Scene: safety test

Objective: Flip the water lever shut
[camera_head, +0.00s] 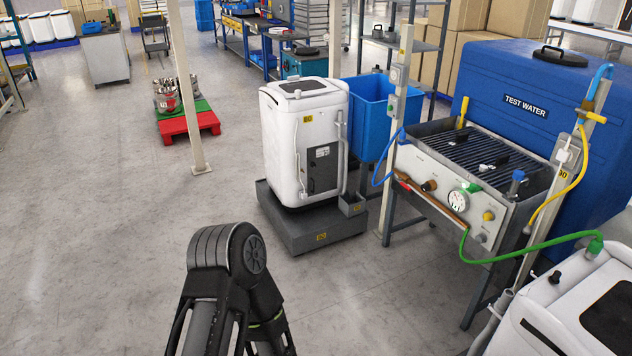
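A test bench (440,183) with a dark slatted top stands at the right. A round gauge (457,200) and several fittings sit on its front panel. A small yellow lever (591,116) sticks out sideways on the post at the bench's right, below a blue hose (602,72). Another yellow handle (463,112) stands upright at the bench's back left. A thin red-ended part (404,184) lies along the panel's left. I cannot tell for sure which one is the water lever. One of my arms rises at the bottom centre, apart from the bench; neither gripper shows.
A blue tank (525,105) labelled TEST WATER stands behind the bench. A white machine (304,140) on a grey base and a blue bin (368,110) stand left of it. Another white machine (570,310) fills the bottom right. A green hose (520,253) crosses the bench's front.

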